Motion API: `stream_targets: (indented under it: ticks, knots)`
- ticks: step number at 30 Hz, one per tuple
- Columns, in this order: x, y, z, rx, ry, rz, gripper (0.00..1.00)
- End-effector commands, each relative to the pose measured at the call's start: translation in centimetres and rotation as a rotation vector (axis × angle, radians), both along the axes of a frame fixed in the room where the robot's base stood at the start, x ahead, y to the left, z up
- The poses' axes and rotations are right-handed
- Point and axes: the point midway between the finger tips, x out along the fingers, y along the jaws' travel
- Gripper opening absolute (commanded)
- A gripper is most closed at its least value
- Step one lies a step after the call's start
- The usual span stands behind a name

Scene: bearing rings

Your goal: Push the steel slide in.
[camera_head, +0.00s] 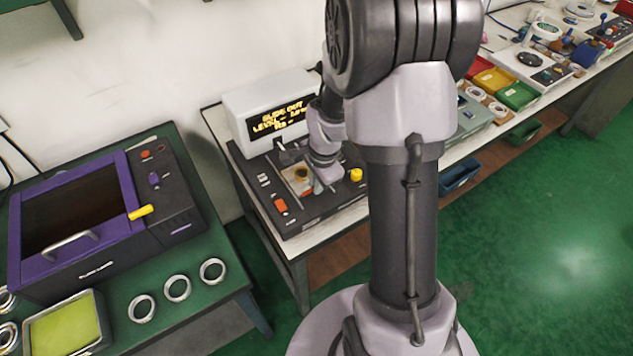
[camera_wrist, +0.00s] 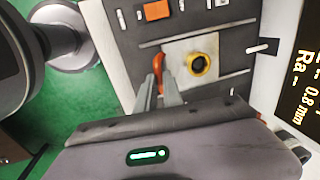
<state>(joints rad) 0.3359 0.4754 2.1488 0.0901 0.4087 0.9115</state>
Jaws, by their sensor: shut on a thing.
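The steel slide (camera_wrist: 182,50) is a pale metal plate in the dark panel of the gauge unit. It also shows in the head view (camera_head: 291,179), partly covered by my arm. A dark-centred round piece with a yellow rim (camera_wrist: 198,66) sits on it. My gripper (camera_wrist: 159,82) is shut on an orange-red handle (camera_wrist: 157,66) at the slide's edge. In the head view the gripper is mostly hidden by its own wrist. The display (camera_head: 278,118) on the white housing reads "SLIDE OUT".
An orange button (camera_head: 280,204) and a yellow knob (camera_head: 355,175) are on the same panel. On the left, a green table (camera_head: 215,295) holds a purple-framed box (camera_head: 122,185), loose metal rings (camera_head: 177,288) and a tray (camera_head: 98,303). Coloured bins (camera_head: 516,96) stand at the right.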

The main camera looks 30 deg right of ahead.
Motion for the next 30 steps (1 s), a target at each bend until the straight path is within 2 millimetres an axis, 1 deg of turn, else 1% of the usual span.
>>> stream_targets:
  ticks: [27,29,30]
  knots:
    - [0.02,0.00,0.01,0.000,0.000,0.000,0.00]
    - [0.32,0.00,0.08,0.000,0.000,0.000,0.00]
    - [0.80,0.04,0.14,0.001,0.000,0.000,0.00]
